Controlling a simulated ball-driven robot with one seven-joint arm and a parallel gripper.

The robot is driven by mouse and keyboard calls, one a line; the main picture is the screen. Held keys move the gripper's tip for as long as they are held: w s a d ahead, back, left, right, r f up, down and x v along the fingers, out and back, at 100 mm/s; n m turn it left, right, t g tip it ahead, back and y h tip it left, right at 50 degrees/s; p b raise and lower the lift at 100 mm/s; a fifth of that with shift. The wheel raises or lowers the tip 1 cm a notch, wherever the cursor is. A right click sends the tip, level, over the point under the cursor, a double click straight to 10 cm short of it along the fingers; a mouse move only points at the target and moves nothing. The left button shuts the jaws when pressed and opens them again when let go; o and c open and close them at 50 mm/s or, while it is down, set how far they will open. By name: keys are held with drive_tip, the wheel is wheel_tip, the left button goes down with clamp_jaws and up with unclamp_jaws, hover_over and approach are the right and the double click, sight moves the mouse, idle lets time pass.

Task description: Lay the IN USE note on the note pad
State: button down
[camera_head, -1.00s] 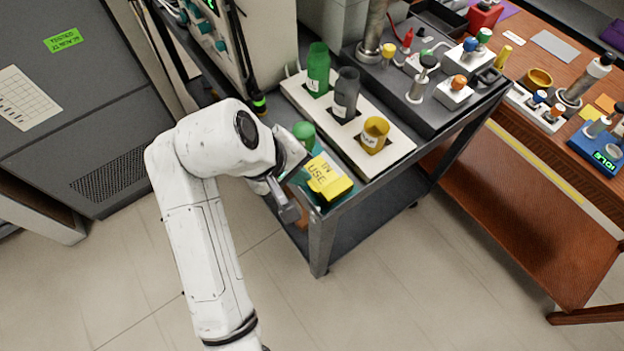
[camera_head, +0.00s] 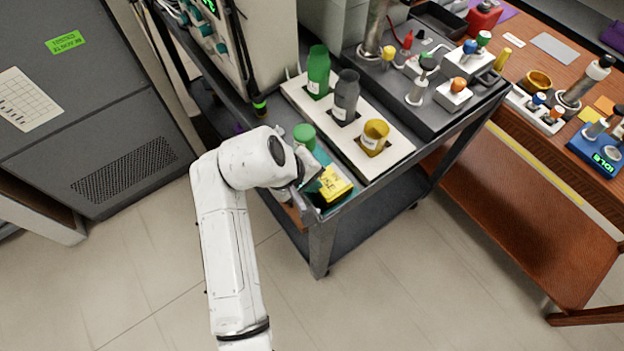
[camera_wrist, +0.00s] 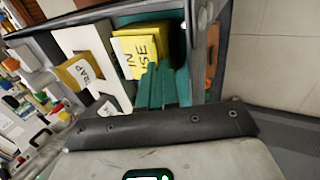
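The yellow IN USE note (camera_head: 337,186) is on the teal surface (camera_head: 312,198) at the near corner of the dark cart, partly covered by my gripper in the head view. In the wrist view the note (camera_wrist: 137,52) shows its black lettering, lying just beyond the finger area. My gripper (camera_head: 312,172) is at the note's left side. In the wrist view, narrow teal shapes in front of the gripper body (camera_wrist: 160,85) reach the note's lower edge; their gap and any contact are unclear. A small yellow square on the brown desk (camera_head: 590,114) may be the note pad.
A white rack (camera_head: 398,142) with green, grey and yellow bottles stands just beyond the note. A green-capped item (camera_head: 304,134) is close to my wrist. The brown desk (camera_head: 500,170) is right of the cart, across a gap. Open floor lies in front.

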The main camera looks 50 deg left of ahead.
drive_tip(key=c, duration=1.8)
unclamp_jaws()
drive_tip(key=shift+f, duration=0.15)
drive_tip(key=o, duration=0.4)
drive_tip(key=v, duration=1.2)
drive_tip(key=shift+r, duration=0.2)
